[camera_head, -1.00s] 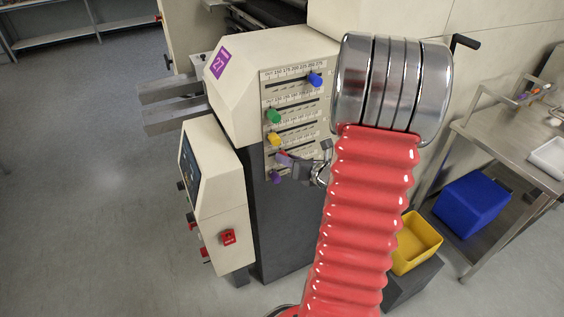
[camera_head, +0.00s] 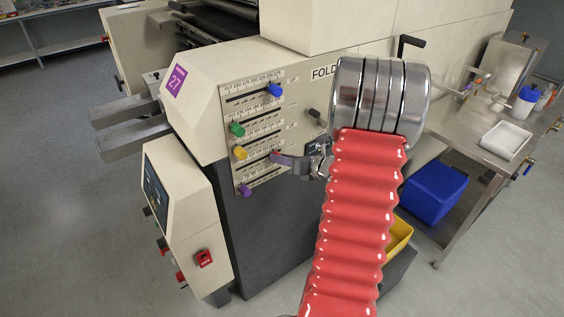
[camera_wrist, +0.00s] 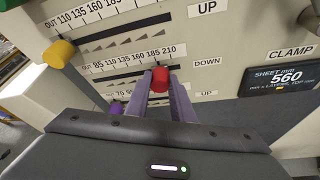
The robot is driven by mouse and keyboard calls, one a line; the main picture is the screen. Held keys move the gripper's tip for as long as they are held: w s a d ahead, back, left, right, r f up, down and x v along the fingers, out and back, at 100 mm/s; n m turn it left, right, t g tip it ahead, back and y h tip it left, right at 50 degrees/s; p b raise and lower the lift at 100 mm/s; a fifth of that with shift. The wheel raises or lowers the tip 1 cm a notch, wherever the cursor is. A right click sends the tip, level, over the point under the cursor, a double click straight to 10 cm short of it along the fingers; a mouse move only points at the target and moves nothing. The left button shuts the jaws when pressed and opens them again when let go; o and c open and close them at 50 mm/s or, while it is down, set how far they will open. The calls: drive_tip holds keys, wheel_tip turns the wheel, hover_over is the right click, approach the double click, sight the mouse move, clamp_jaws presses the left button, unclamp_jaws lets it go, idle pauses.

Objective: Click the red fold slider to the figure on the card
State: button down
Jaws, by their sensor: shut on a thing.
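The red fold slider (camera_wrist: 160,79) is a small red knob on the cream machine panel, under a scale marked OUT to 210. In the wrist view it stands near the scale's right part, below about 185 to 210; the exact figure is hard to read. My gripper (camera_wrist: 160,86) is shut on it, with a purple-grey finger on each side. In the head view my gripper (camera_head: 279,157) reaches the panel from the right and mostly hides the red knob. I cannot make out a card with a figure.
A yellow knob (camera_wrist: 58,54) sits up and left, and a purple knob (camera_wrist: 117,108) is low behind my left finger. Blue (camera_head: 275,89) and green (camera_head: 237,129) knobs are higher on the panel. A display (camera_wrist: 283,80) reads SHEET mm 560. A steel table (camera_head: 470,135) stands right.

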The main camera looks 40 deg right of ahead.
drive_tip(key=shift+s+d, duration=0.1)
drive_tip(key=shift+d, duration=0.1)
drive_tip(key=c, duration=1.5)
unclamp_jaws()
drive_tip(key=shift+c, duration=0.2)
drive_tip(key=v, duration=1.3)
drive_tip(key=shift+s, duration=0.4)
